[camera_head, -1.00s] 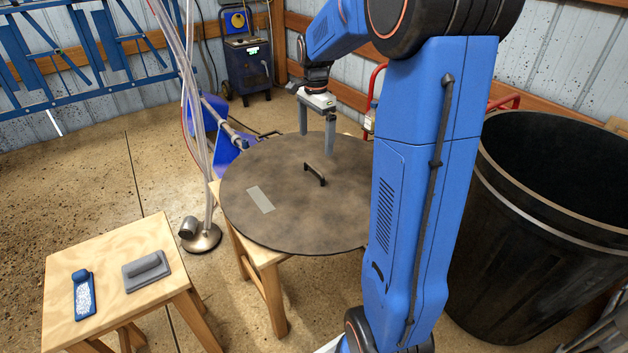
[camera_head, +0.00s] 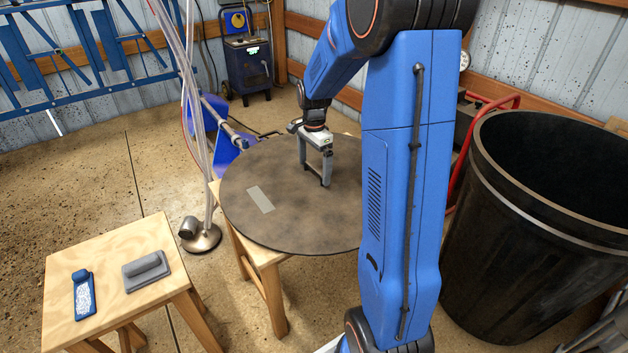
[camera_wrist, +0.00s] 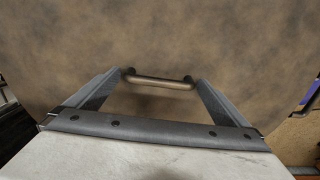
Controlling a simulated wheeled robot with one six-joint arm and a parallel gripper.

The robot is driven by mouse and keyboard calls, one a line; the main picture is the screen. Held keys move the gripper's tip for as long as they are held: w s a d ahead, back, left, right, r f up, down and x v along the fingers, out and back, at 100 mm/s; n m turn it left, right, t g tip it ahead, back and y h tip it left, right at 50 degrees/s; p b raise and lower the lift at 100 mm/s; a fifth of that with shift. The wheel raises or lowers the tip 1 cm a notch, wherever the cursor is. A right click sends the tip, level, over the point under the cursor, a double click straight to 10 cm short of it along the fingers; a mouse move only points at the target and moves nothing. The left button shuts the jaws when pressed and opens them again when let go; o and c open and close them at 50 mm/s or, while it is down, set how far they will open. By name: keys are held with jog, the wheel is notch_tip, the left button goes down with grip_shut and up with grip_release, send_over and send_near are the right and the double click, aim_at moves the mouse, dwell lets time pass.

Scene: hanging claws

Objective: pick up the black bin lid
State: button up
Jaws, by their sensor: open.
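The black bin lid (camera_head: 290,220) is a large, flat, dark round disc lying on a wooden stool, with a light rectangular patch on its left side. My gripper (camera_head: 315,177) is open, low over the lid's middle, at the handle. In the head view the gripper mostly hides the handle. In the wrist view the lid (camera_wrist: 160,40) fills the background, and its bar handle (camera_wrist: 158,82) runs crosswise between the two spread fingers of my gripper (camera_wrist: 155,85). I cannot tell whether a finger touches the handle.
A large open black bin (camera_head: 540,240) stands at the right. A small wooden table (camera_head: 110,270) at the lower left holds a blue brush (camera_head: 83,294) and a grey block (camera_head: 146,270). A metal stand with hoses (camera_head: 202,238) rises close to the lid's left edge.

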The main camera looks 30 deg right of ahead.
jog(key=shift+f, duration=0.1)
jog(key=c, duration=0.8)
jog(key=shift+c, duration=0.2)
notch_tip(320, 180, up, 28)
jog(key=shift+s, duration=0.15)
